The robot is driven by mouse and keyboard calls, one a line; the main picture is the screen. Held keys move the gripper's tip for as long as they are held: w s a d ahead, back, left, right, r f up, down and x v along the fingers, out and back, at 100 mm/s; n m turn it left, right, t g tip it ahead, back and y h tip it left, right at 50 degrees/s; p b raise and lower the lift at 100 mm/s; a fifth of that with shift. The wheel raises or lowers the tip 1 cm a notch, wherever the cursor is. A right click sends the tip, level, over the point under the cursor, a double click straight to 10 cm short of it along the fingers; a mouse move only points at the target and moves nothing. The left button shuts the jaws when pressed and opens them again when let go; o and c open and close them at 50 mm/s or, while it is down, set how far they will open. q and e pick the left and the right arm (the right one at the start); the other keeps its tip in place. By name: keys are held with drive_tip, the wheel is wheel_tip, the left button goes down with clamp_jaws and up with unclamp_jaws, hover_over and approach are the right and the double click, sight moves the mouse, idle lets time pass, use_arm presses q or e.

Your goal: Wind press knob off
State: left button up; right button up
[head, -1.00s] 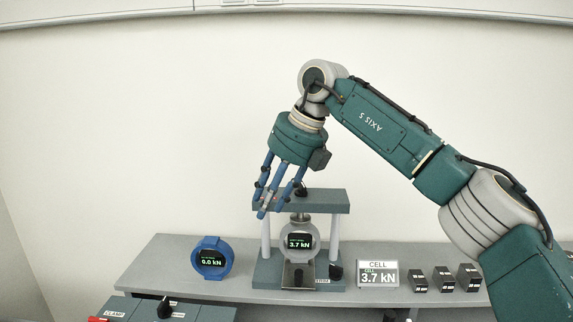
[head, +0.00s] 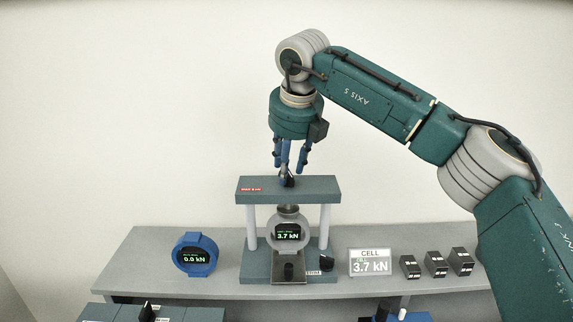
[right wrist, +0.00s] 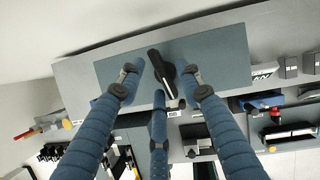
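The press (head: 320,189) stands on the grey bench, with a black knob (head: 288,181) on its top crossbar. The knob also shows in the right wrist view (right wrist: 166,76). A round load cell (head: 288,233) inside the press frame reads 3.7 kN. My right gripper (head: 290,168) points straight down just above the crossbar at the knob. In the right wrist view its three blue fingers (right wrist: 160,82) are spread around the knob, with gaps seen at the sides. Contact by the nearest finger cannot be told. My left gripper is not in view.
A blue ring gauge (head: 195,255) reading 0.0 kN stands to the left. A CELL display (head: 370,262) reading 3.7 kN and black blocks (head: 436,264) stand to the right. A small black knob (head: 327,263) sits on the press base.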

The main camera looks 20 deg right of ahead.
drive_tip(key=shift+w+f, duration=0.15)
drive_tip(key=shift+f, duration=0.35)
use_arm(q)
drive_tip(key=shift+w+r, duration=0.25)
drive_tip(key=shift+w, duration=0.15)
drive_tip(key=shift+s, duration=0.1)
use_arm(e)
clamp_jaws()
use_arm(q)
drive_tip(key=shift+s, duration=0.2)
